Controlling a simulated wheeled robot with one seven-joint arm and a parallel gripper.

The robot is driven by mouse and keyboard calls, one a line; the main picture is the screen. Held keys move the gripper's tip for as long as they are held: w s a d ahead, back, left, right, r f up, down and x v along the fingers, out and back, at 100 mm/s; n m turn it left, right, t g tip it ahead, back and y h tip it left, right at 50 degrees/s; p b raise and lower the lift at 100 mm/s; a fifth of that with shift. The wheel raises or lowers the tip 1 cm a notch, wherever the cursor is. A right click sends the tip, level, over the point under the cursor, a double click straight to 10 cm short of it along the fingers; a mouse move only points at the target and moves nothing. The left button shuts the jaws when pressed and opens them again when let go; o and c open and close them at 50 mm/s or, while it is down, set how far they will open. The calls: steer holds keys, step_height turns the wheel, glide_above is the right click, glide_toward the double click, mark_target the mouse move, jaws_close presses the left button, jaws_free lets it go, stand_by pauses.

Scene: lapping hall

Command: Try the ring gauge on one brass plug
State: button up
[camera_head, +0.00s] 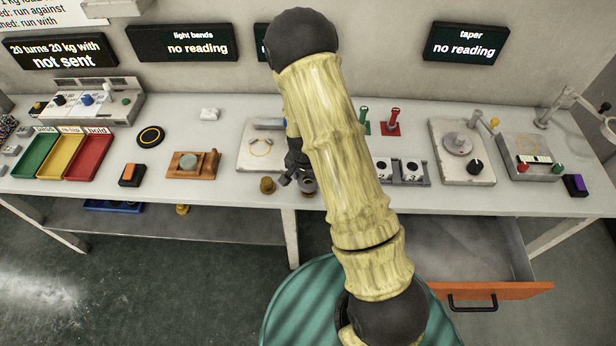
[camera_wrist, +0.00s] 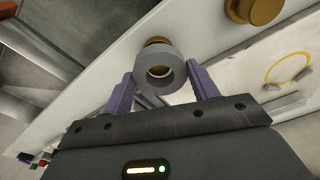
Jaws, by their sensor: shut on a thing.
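The grey ring gauge (camera_wrist: 160,72) is between the two purple fingers of my gripper (camera_wrist: 162,92), which is shut on it. A brass plug (camera_wrist: 156,42) shows behind the ring's upper rim, and brass shows in its bore. I cannot tell whether the ring is around the plug or just above it. In the head view my gripper (camera_head: 303,181) is at the bench's front edge, partly hidden by my arm. A second brass plug (camera_head: 267,185) stands to its left; it also shows in the wrist view (camera_wrist: 254,9).
A pale plate with a yellow ring mark (camera_head: 250,157) lies behind the plugs. Green (camera_head: 37,157), yellow (camera_head: 64,157) and red (camera_head: 90,160) trays stand at left. A brown fixture (camera_head: 208,166) is nearer. Green and red handled pieces (camera_head: 391,125) stand right of my arm. An orange-fronted drawer (camera_head: 500,291) is open below.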

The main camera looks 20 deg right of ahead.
steer(key=o, duration=1.1)
steer(key=shift+r, duration=0.1)
step_height(320, 180, up, 17)
steer(key=s+a+b, duration=0.1)
steer(key=shift+s+a, duration=0.15)
steer(key=shift+s, duration=0.15)
stand_by(0.6)
steer(key=s+d+r+n+t+y, duration=0.1)
steer(key=s+r+n, duration=0.3)
steer(key=s+n, duration=0.4)
steer(key=s, duration=0.4)
steer(key=shift+s+d+r+t, duration=0.15)
steer(key=shift+s+d+t, duration=0.15)
steer(key=shift+s, duration=0.05)
